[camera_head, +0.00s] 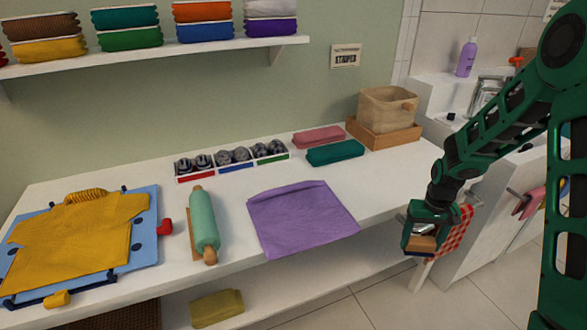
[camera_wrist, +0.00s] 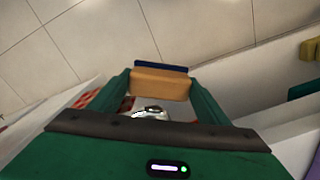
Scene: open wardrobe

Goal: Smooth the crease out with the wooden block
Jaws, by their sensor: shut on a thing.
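The purple cloth (camera_head: 302,218) lies on the white counter, with a raised fold or crease along its far edge. My gripper (camera_head: 425,238) is shut on the wooden block (camera_head: 422,243), to the right of the cloth and off the counter's front right edge. In the wrist view the wooden block (camera_wrist: 160,84) sits between the two green fingers, with a dark blue strip along its far side. The block is apart from the cloth.
A green rolling pin (camera_head: 204,222) lies left of the cloth, beside a yellow shirt on a blue board (camera_head: 146,240). A sock box (camera_head: 232,160), folded cloths and a basket (camera_head: 386,108) stand behind. A red checked cloth (camera_head: 457,232) hangs by my gripper.

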